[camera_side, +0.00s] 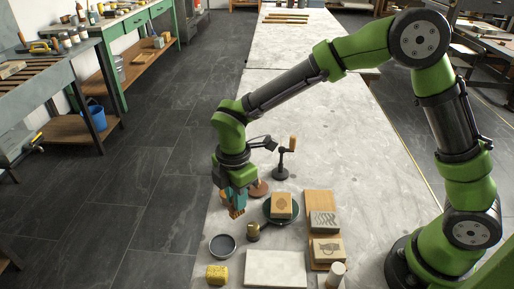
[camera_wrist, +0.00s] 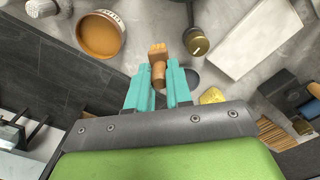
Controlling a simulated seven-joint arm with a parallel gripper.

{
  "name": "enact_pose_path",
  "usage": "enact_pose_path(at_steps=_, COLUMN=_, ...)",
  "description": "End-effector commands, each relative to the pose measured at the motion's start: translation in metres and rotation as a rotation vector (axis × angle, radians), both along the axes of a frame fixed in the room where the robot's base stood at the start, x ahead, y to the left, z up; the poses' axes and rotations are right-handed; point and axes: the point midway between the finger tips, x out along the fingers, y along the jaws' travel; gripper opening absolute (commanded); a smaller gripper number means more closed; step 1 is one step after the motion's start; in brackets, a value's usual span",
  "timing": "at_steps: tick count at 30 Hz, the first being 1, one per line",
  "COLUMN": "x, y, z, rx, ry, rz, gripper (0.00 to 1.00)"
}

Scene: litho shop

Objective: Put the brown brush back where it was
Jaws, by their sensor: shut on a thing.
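The brown brush (camera_side: 237,212) is between the teal fingers of my gripper (camera_side: 239,193), near the left edge of the pale stone table. Its lower end points down, and I cannot tell whether it touches the table. In the wrist view the brush (camera_wrist: 157,58) sticks out beyond the fingertips of my gripper (camera_wrist: 158,80), which are shut on its brown shaft. The fingers hide part of it. A round brown-topped piece (camera_side: 257,188) stands just behind and right of the gripper.
A dark bowl (camera_side: 222,244), brass weight (camera_side: 253,232) and yellow sponge (camera_side: 217,274) lie nearer the camera. A white slab (camera_side: 275,268), dark green plate (camera_side: 270,213) bearing a block, and wooden board (camera_side: 319,200) lie to the right. The far table (camera_side: 285,45) is mostly clear.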

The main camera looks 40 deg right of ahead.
Motion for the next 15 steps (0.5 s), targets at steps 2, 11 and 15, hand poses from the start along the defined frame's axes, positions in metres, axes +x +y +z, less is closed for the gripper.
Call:
enact_pose_path(at_steps=2, x=0.013, y=0.007, z=-0.002, rx=0.000, ry=0.001, rz=-0.001, gripper=0.00)
enact_pose_path(at_steps=11, x=0.025, y=0.013, z=-0.019, rx=-0.002, ry=0.004, rz=0.000, gripper=0.00)
enact_pose_path(at_steps=15, x=0.025, y=0.013, z=-0.035, rx=-0.001, ry=0.003, rz=-0.002, gripper=0.00)
